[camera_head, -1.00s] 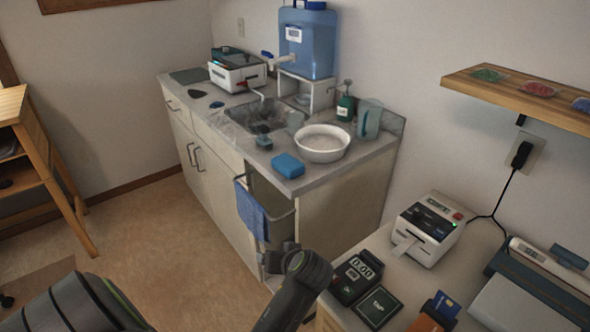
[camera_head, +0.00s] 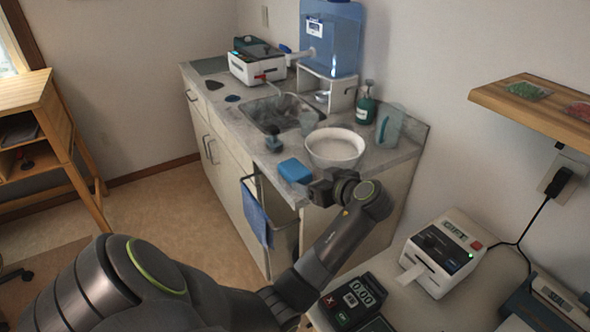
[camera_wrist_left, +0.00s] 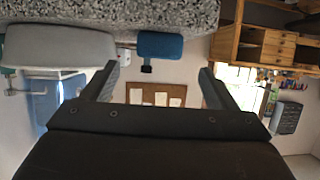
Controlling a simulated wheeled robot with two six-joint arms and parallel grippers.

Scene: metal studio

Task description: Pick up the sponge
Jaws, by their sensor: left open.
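The blue sponge (camera_head: 293,170) lies on the front right part of the grey counter, beside the white basin (camera_head: 335,149). In the left wrist view, which looks upside down, the sponge (camera_wrist_left: 160,46) shows at the top, beyond the fingertips and between their lines. My left gripper (camera_head: 321,188) is at the counter's front right edge, just right of the sponge and apart from it. In the left wrist view the gripper (camera_wrist_left: 158,70) is open with nothing between its fingers. My right gripper is not in view.
A sink (camera_head: 280,112) lies behind the sponge, with a dark-topped bottle (camera_head: 274,138) at its near edge. A blue towel (camera_head: 257,214) hangs on the cabinet front. A label printer (camera_head: 441,252) and a payment terminal (camera_head: 352,300) stand on the desk at the lower right.

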